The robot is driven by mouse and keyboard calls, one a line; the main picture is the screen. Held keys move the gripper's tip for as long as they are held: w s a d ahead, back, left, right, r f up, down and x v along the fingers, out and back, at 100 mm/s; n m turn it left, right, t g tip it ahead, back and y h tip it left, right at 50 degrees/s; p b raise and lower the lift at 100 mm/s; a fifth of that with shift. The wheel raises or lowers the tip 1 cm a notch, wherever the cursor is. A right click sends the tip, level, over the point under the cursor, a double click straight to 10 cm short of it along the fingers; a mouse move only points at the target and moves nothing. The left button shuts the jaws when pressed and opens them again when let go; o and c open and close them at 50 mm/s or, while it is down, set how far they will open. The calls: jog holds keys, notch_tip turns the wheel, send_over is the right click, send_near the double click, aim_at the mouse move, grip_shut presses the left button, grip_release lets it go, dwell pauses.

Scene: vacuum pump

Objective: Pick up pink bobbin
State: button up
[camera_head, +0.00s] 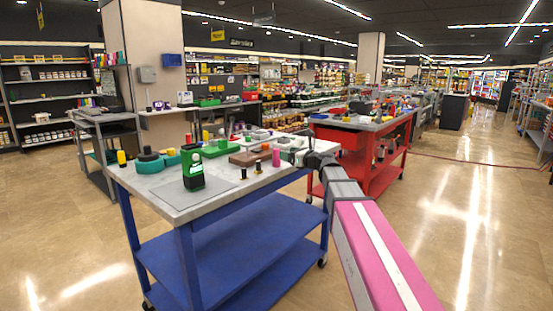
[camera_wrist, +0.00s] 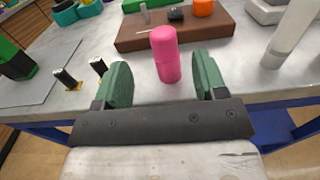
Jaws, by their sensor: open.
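The pink bobbin (camera_wrist: 164,55) stands upright on the light grey top of the blue cart in the wrist view. It stands just in front of a brown block. My gripper (camera_wrist: 160,82) is open, with its two green fingers on either side of the bobbin's near side, and there are gaps between them and it. In the head view the pink bobbin (camera_head: 276,156) shows near the cart's right end, and my gripper (camera_head: 297,158) is just to its right, partly hidden by the arm.
The brown block (camera_wrist: 140,34) lies behind the bobbin. A white cylinder (camera_wrist: 290,35) stands to the right. Two small black-topped pieces (camera_wrist: 98,66) stand left of my gripper. A green device (camera_head: 192,168) stands on the blue cart (camera_head: 250,248). A red cart (camera_head: 385,150) is behind.

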aim_at(277, 157)
jog(key=x, duration=0.4)
jog(key=shift+w, duration=0.1)
jog(key=x, duration=0.5)
jog(key=shift+w+r, duration=0.15)
jog(key=shift+r, duration=0.1)
jog(key=shift+d, duration=0.1)
jog(key=c, duration=1)
